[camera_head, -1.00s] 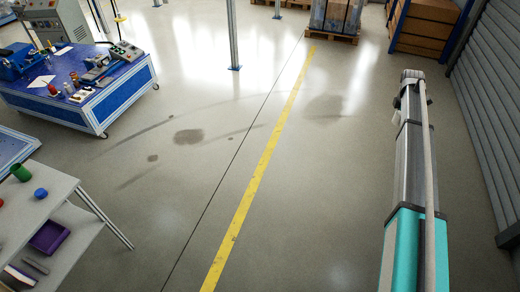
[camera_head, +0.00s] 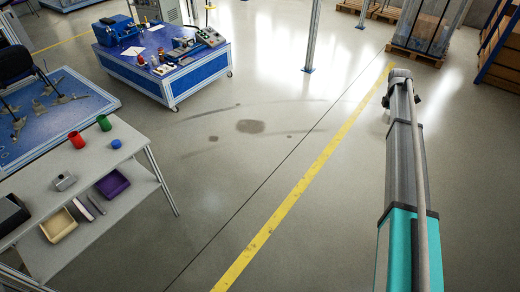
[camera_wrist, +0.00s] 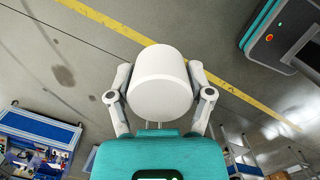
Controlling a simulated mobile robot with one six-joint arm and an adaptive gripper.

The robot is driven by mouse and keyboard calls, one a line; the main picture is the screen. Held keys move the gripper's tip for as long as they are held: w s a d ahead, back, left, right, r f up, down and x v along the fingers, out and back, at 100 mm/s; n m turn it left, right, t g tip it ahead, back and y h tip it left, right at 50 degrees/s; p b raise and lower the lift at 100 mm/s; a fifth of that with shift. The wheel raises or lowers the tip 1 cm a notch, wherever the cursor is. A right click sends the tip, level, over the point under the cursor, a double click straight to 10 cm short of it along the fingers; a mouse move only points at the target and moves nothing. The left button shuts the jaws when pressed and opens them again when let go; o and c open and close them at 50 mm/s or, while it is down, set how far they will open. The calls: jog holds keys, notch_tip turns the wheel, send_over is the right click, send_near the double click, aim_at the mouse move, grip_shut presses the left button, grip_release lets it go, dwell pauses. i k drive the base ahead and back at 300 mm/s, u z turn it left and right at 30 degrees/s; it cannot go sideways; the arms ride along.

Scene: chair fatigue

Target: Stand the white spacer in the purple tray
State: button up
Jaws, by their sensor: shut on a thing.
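The white spacer (camera_wrist: 159,88) is a smooth white cylinder in the wrist view. My gripper (camera_wrist: 160,74) is shut on it, with one finger on each side. The spacer is held up in the air, clear of any surface. The purple tray (camera_head: 112,184) is in the head view at left, on the lower shelf of a grey bench, and looks empty. My arm is on the right of the head view, far from the tray. The gripper and spacer cannot be made out in the head view.
A cream tray (camera_head: 59,225) shares the lower shelf. Open floor lies between bench and arm.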

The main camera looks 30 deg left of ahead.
aim_at(119, 185)
jog(key=u, duration=0.15)
jog(key=i, duration=0.3)
jog(key=u, duration=2)
jog(key=k, duration=0.7)
jog(key=u, duration=0.2)
jog(key=i, duration=0.85)
jog(key=u, duration=0.4)
